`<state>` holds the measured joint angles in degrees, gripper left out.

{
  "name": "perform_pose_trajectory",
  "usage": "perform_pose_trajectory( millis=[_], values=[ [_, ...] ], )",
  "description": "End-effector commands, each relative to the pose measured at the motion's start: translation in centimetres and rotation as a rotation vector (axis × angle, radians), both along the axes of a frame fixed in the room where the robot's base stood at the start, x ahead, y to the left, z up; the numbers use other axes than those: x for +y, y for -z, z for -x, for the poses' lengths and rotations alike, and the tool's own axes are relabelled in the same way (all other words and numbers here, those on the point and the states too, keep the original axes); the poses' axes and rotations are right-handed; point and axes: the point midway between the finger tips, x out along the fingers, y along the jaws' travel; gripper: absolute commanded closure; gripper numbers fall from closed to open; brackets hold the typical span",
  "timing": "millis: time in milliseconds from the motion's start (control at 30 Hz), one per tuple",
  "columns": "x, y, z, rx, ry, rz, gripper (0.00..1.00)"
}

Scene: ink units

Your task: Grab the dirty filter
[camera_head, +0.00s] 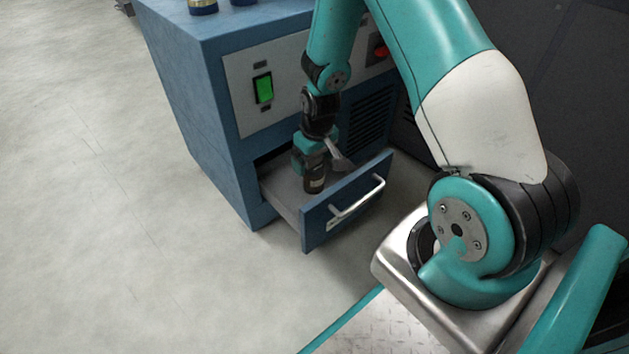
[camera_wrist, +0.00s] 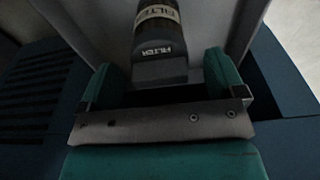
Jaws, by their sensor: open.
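The filter (camera_head: 315,179) is a dark cylinder with a pale label band, standing in the open drawer (camera_head: 345,204) of the blue cabinet. In the wrist view the filter (camera_wrist: 159,38) shows the word FILTER on its band and on its dark side. My gripper (camera_head: 313,158) reaches down into the drawer over the filter. In the wrist view its two teal fingers (camera_wrist: 160,80) are apart, with the near end of the filter between or just beyond their tips. I cannot tell whether either finger touches it.
The blue cabinet (camera_head: 185,95) has a green lit switch (camera_head: 264,89) and a red button (camera_head: 381,51) on its front panel. The drawer has a silver handle (camera_head: 358,203). Cylinders with bands (camera_head: 203,6) stand on the cabinet top. The floor at left is clear.

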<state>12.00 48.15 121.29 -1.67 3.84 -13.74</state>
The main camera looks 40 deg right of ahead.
Motion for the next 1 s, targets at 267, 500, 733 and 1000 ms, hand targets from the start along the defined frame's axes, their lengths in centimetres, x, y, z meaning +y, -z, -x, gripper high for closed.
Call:
perform_pose_trajectory(
  millis=[267,500,733,1000],
  values=[
    [0.0,2.1,-0.3,-0.001,0.000,0.000,0.11],
    [0.0,2.0,-0.3,0.000,0.000,0.000,0.43],
    [0.0,2.0,-0.3,0.000,0.000,0.000,0.67],
    [0.0,1.2,-0.3,-0.001,0.000,0.000,0.67]
  ],
)
